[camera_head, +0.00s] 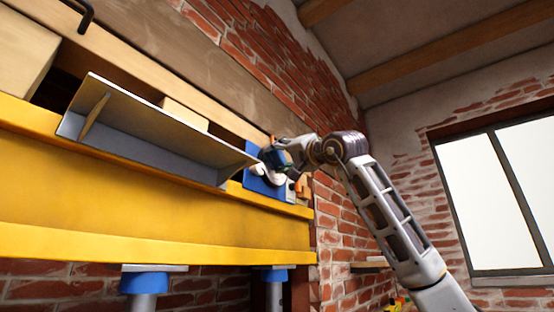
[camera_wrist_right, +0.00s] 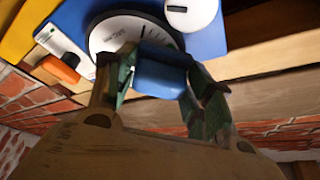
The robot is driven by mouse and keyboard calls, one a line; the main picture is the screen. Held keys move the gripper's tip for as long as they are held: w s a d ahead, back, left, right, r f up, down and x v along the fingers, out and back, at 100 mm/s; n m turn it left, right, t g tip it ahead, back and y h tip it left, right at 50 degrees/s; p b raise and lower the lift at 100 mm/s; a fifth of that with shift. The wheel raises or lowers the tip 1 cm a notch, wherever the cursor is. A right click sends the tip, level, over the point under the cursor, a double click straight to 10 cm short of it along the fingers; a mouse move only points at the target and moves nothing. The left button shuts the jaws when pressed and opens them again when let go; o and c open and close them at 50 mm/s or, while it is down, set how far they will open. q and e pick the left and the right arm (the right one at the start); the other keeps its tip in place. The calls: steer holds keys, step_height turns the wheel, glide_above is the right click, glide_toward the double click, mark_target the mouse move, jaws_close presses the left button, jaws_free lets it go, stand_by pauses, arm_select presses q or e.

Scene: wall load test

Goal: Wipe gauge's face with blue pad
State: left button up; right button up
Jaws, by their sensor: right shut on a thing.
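My right gripper (camera_head: 283,161) is at the right end of the yellow beam, in front of a blue panel (camera_head: 256,184). In the right wrist view my right gripper (camera_wrist_right: 160,75) is shut on the blue pad (camera_wrist_right: 160,78). The gauge (camera_wrist_right: 112,32) has a round white face with dark marks and sits on the blue panel (camera_wrist_right: 205,42). The pad overlaps the lower right part of the gauge's face in that view; I cannot tell whether they touch. In the head view the gauge is small and partly hidden by my gripper. My left gripper is not in view.
A smaller white dial (camera_wrist_right: 190,12) is on the panel beside the gauge. A white box with an orange part (camera_wrist_right: 60,68) stands on its other side. A grey steel angle (camera_head: 150,135) runs along the yellow beam (camera_head: 150,205). A brick wall (camera_head: 345,230) is behind.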

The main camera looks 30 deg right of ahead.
steer(key=shift+s+d, duration=0.3)
steer(key=shift+s, duration=0.45)
steer(key=shift+s+d, duration=0.35)
steer(key=shift+s, duration=0.4)
steer(key=shift+s+d, duration=0.3)
steer(key=shift+s, duration=0.45)
steer(key=s, duration=0.1)
steer(key=s+d, duration=0.1)
steer(key=shift+s+d, duration=0.1)
steer(key=shift+s, duration=0.25)
steer(key=shift+f, duration=0.15)
